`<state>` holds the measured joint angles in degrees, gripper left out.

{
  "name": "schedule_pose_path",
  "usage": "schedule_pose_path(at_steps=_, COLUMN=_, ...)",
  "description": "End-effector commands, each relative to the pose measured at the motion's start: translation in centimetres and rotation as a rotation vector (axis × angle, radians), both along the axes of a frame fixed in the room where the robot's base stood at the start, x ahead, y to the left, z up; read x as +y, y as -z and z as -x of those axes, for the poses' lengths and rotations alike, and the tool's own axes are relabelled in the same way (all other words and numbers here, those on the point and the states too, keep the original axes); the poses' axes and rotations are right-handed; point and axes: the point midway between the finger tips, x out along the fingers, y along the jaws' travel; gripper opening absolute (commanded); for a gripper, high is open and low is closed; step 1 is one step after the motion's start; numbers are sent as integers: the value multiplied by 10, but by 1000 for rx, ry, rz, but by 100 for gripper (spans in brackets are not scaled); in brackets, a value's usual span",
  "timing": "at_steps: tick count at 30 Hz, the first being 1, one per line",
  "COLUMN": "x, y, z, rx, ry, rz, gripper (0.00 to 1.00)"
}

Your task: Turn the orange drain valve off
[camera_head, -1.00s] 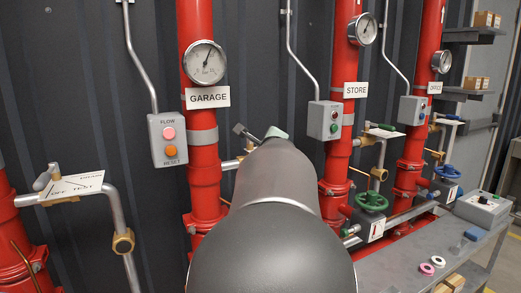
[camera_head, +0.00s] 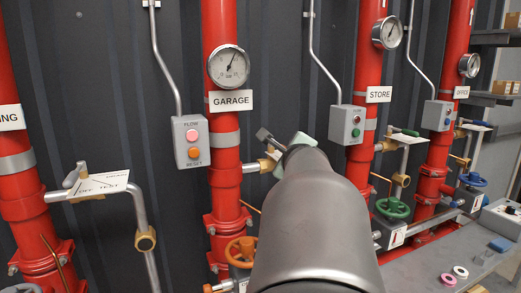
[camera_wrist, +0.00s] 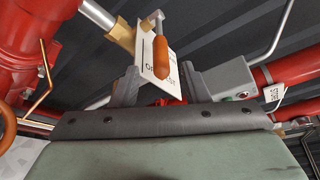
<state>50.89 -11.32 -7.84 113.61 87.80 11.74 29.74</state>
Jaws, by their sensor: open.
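The orange drain valve shows in the wrist view as a lever with an orange handle (camera_wrist: 161,58), in front of a white OFF/TEST plate (camera_wrist: 148,60) and a brass fitting (camera_wrist: 122,35). My gripper (camera_wrist: 160,73) is open, with one grey finger to each side of the handle in the picture. I cannot tell whether either finger touches it. In the head view my gripper (camera_head: 282,138) is partly visible beside the GARAGE pipe (camera_head: 222,120), and my arm hides the orange handle and most of the plate.
An orange handwheel (camera_head: 240,252) sits low on the GARAGE pipe. A switch box (camera_head: 191,141) is left of that pipe. Another test lever with a plate (camera_head: 98,185) is further left. The STORE box (camera_head: 346,125) and green handwheel (camera_head: 392,208) are right of my arm.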

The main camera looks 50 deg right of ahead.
Motion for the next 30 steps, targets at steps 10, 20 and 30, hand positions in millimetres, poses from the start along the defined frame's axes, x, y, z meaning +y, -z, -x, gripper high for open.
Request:
schedule_pose_path(at_steps=10, x=36, y=-12, z=34, rx=0, ry=0, rz=0, gripper=41)
schedule_pose_path(at_steps=20, x=38, y=-11, z=37, rx=-1, ry=0, rz=-1, gripper=41)
schedule_pose_path(at_steps=30, x=123, y=26, z=-34, rx=271, ry=-372, rz=118, gripper=41)
